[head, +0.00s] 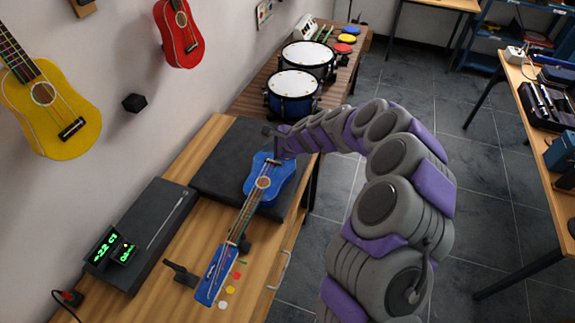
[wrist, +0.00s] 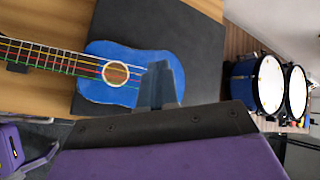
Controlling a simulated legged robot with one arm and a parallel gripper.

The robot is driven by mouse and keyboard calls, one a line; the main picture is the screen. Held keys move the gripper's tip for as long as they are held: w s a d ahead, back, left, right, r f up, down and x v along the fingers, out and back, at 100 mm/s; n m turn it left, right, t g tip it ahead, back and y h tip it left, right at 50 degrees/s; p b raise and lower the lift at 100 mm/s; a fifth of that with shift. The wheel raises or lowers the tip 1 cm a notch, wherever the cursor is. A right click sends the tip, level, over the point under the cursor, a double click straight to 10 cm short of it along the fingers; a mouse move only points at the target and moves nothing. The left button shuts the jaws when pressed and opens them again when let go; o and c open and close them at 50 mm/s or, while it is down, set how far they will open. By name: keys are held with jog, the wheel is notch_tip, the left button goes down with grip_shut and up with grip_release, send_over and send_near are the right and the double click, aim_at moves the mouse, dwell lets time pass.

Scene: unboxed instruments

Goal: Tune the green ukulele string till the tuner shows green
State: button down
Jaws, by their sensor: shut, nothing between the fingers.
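The blue ukulele (head: 283,183) lies face up, its body on a dark pad and its blue headstock (head: 216,275) toward the front. Coloured tuning pegs stick out on the headstock's right side, including a green one (head: 237,276). In the wrist view the strings have different colours, with a green string (wrist: 62,71) among them. The tuner (head: 112,246) stands at the left with glowing green characters, seemingly a minus number near 22. My gripper (wrist: 160,80) is shut and empty, close above the ukulele body's far end and away from the pegs.
A dark pad (head: 218,168) and a long black case (head: 150,262) lie on the wooden table. Drums (head: 293,90) stand behind. Yellow (head: 62,125) and red (head: 181,40) ukuleles hang on the wall.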

jog(key=w+d+f, duration=0.1)
jog(key=d, duration=0.1)
jog(key=b, duration=0.6)
send_over(274, 172)
jog(key=shift+m, duration=0.4)
notch_tip(274, 172, down, 8)
jog(key=shift+s+f, duration=0.1)
jog(key=shift+s, duration=0.05)
jog(key=shift+d+f+b, duration=0.25)
jog(key=shift+f+b, duration=0.25)
jog(key=shift+d, duration=0.25)
jog(key=shift+a, duration=0.35)
jog(key=shift+d, duration=0.25)
jog(key=shift+a, duration=0.15)
